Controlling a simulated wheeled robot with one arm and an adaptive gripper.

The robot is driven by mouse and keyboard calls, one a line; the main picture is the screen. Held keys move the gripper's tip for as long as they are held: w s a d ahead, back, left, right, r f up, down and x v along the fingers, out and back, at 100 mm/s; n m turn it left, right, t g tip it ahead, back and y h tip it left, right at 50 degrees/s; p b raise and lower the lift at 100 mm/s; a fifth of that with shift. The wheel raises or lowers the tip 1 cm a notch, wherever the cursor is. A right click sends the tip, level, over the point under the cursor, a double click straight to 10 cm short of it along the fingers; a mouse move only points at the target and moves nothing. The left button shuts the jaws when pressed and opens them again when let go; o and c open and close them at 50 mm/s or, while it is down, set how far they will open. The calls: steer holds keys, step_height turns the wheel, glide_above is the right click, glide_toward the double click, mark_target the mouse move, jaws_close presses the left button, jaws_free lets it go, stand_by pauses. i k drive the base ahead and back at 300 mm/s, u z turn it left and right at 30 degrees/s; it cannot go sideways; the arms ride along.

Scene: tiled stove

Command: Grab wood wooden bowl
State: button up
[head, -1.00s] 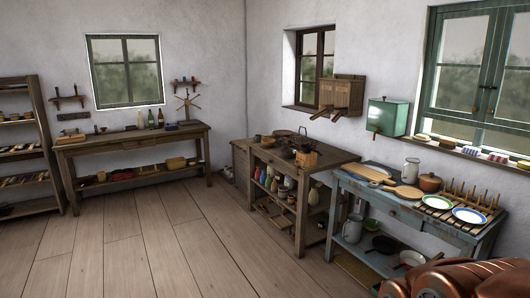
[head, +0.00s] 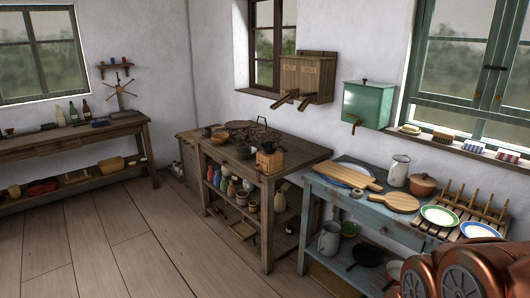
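Small dark brown bowls stand on the wooden work table (head: 292,156) in the middle of the head view. One bowl (head: 220,136) is near the back left of the tabletop, and another (head: 244,152) is near its front edge. They are too small to tell for sure which is the wooden bowl. My gripper is not in view. Only copper-coloured parts of my arm show at the bottom right, well apart from the bowls.
A wooden box grinder (head: 269,161) stands by the table's front edge. A blue table (head: 345,208) with boards and plates is to the right. A long bench (head: 60,143) stands at the left. The plank floor (head: 120,240) in front is clear.

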mark_target(220, 140)
steer(key=u, duration=0.05)
steer(key=i, duration=2.25)
steer(key=u, duration=1.05)
steer(key=i, duration=1.35)
steer(key=u, duration=0.45)
